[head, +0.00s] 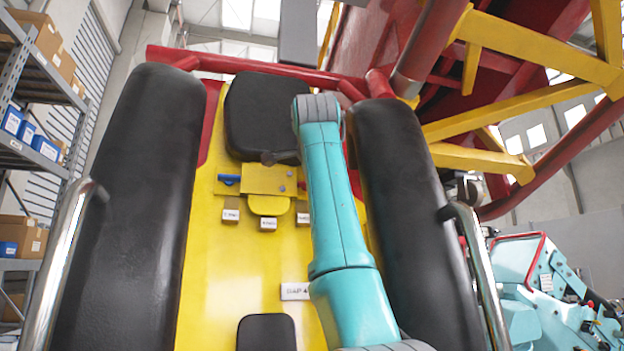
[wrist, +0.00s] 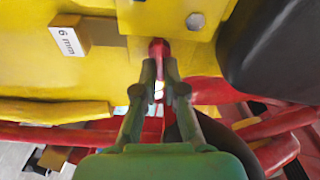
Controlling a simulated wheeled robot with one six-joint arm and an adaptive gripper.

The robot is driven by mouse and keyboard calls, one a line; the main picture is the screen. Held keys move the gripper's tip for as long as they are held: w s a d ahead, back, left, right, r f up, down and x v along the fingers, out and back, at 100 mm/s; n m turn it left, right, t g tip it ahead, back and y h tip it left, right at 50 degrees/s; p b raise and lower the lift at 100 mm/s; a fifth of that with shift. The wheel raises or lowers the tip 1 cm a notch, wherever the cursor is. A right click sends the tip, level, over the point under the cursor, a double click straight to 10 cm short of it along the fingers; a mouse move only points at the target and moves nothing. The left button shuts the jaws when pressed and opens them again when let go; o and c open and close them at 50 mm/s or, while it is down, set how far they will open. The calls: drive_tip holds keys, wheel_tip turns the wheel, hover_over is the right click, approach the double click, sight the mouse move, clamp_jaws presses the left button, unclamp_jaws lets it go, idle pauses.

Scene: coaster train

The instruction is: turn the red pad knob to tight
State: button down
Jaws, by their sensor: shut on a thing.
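The red pad knob (wrist: 157,47) shows in the wrist view as a red rounded end at the edge of a yellow plate. My gripper (wrist: 159,88) is shut on it, with a finger on each side of its lower part. How far the knob is turned cannot be read, and no tight mark is visible. A blue knob (head: 229,179) sits left on the yellow bracket (head: 268,180).
Black padded bars (head: 140,200) flank the yellow back. A black headrest (head: 258,115) is above the bracket. Small labelled blocks (head: 231,215) sit below it; one reads "6 mm" in the wrist view (wrist: 68,37). A dark pad (wrist: 270,45) lies close right of my gripper.

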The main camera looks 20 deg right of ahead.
drive_tip(key=shift+m, duration=0.9)
drive_tip(key=c, duration=1.3)
unclamp_jaws()
drive_tip(key=shift+o, duration=0.2)
drive_tip(key=shift+s, duration=0.1)
drive_tip(key=v, duration=1.1)
drive_tip(key=shift+s+r, duration=0.25)
drive_tip(key=shift+s, duration=0.1)
drive_tip(key=shift+a, duration=0.15)
